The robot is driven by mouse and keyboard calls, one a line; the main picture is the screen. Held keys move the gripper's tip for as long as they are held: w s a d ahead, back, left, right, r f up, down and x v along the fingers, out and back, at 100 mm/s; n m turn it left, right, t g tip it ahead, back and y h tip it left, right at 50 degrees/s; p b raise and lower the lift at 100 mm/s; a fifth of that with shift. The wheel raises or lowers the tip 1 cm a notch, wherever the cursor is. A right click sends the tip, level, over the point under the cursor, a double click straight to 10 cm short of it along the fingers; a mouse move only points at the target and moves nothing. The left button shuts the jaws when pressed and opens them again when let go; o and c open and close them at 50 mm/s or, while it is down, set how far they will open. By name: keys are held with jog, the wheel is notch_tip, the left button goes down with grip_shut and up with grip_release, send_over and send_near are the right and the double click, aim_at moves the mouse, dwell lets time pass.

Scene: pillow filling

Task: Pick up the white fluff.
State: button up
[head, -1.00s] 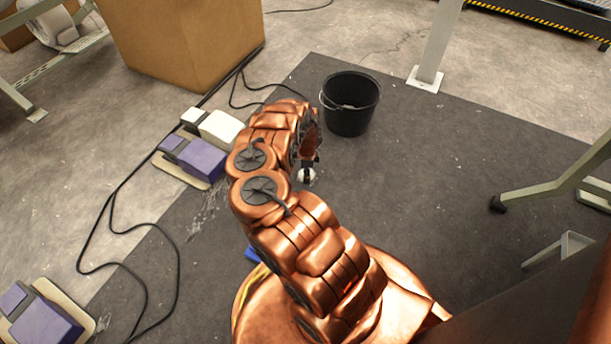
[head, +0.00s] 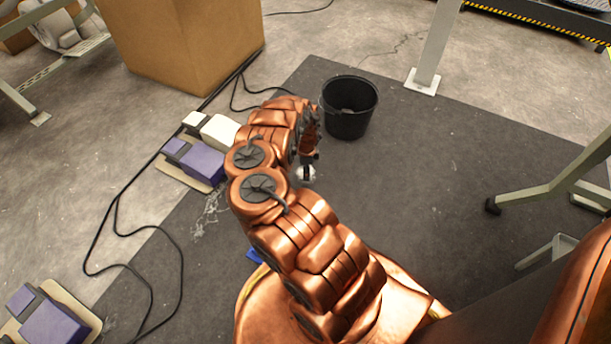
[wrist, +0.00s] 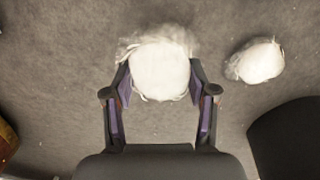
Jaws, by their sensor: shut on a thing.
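The white fluff (wrist: 160,71) is a round white tuft between my gripper's two fingers in the wrist view. My gripper (wrist: 159,85) is shut on it, with a fingertip against each side. Wispy fibres spread around its far edge against the dark floor. In the head view, a small part of the white fluff (head: 306,174) shows below the end of my arm. Most of my gripper (head: 308,165) is hidden there by my arm. A second white tuft (wrist: 256,61) lies on the floor to the right in the wrist view, apart from the fingers.
A black bucket (head: 348,122) stands on the dark mat (head: 420,190) beyond my gripper. Purple and white pedal units (head: 200,160) and black cables lie to the left. A cardboard box (head: 190,40) stands at the back. Metal legs stand to the right, and the mat between is mostly clear.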

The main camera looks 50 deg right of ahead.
jog(key=shift+r+p, duration=2)
jog(key=shift+r, duration=0.45)
